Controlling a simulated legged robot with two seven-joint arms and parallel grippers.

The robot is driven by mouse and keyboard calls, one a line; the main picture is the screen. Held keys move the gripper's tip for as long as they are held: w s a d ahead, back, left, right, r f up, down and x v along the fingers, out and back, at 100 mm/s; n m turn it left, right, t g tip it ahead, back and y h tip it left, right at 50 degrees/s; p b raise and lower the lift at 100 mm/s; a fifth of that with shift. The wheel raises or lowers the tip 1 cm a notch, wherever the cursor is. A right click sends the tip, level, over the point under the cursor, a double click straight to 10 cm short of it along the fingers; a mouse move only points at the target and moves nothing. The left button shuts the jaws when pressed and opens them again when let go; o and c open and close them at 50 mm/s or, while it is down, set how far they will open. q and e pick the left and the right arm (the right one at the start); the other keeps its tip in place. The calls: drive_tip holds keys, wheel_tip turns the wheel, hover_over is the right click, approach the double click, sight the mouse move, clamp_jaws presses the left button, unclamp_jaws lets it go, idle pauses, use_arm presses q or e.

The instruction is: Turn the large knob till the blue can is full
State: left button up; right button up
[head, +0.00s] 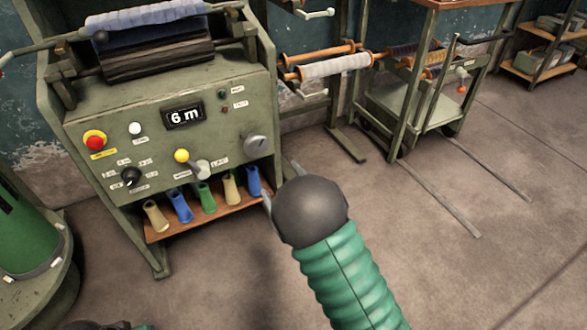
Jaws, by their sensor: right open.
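A large grey knob (256,145) is on the right side of the machine's sloped green panel (225,122). A smaller black knob (131,177) with labels around it is at the lower left. No blue can is clearly seen; two blue cone-shaped pieces, one left (180,207) and one right (254,182), stand on the shelf below the panel. My right gripper (281,181) is open and empty, below and right of the grey knob, apart from it. Its dark wrist hides part of its fingers. No left gripper fingers show.
A green drum (28,238) stands at the left. A wheeled rack (415,110) stands at the right. The floor in front is clear.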

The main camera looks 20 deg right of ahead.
drive_tip(key=b, duration=0.2)
approach(260, 150)
drive_tip(key=w+b, duration=0.4)
drive_tip(key=w, duration=0.6)
drive_tip(key=shift+w+a, duration=0.15)
drive_tip(key=shift+w, duration=0.1)
drive_tip(key=shift+w+a+r, duration=0.2)
drive_tip(key=shift+w+r, duration=0.05)
drive_tip(key=shift+w, duration=0.25)
drive_tip(key=shift+d, duration=0.1)
drive_tip(key=shift+c, duration=0.7)
drive_tip(key=c, duration=1.3)
